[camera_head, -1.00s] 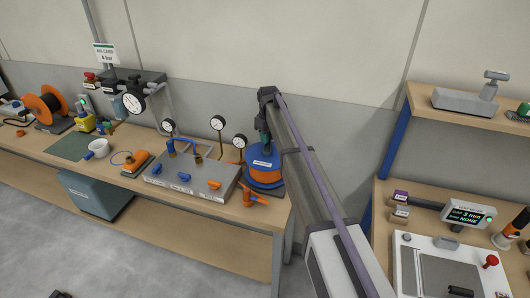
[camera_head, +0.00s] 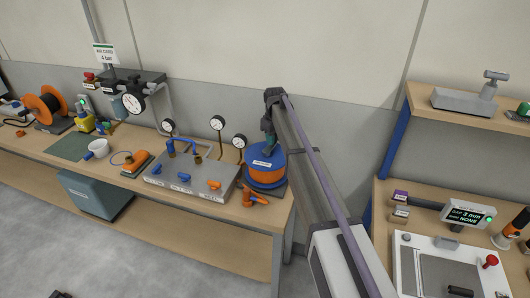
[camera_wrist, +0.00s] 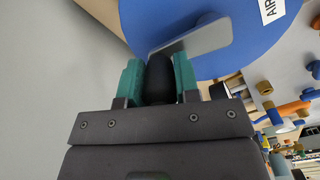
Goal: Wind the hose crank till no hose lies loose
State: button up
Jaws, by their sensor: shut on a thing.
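The hose reel (camera_head: 266,178) stands at the right end of the long bench, with a blue top disc and orange hose wound below it. In the wrist view the blue disc (camera_wrist: 165,20) fills the top, with a grey crank arm (camera_wrist: 205,38) above it and a black crank handle (camera_wrist: 160,80). My gripper (camera_wrist: 158,70) has its teal fingers shut on this handle, one on each side. In the head view my gripper (camera_head: 268,142) is over the reel. My arm hides part of the reel's right side. I cannot tell how much hose lies loose.
An orange nozzle (camera_head: 254,196) lies at the bench's front edge beside the reel. A grey plate (camera_head: 185,182) with valves and gauges is close on the left. Another bench (camera_head: 370,225) stands to the right. The wall (camera_head: 330,130) is behind.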

jog(key=shift+s+a, duration=0.1)
jog(key=shift+s, duration=0.05)
jog(key=shift+s+d, duration=0.35)
jog(key=shift+d, duration=0.1)
jog(key=shift+s+d, duration=0.3)
jog(key=shift+s, duration=0.15)
jog(key=shift+s+d, duration=0.25)
jog(key=shift+s, duration=0.3)
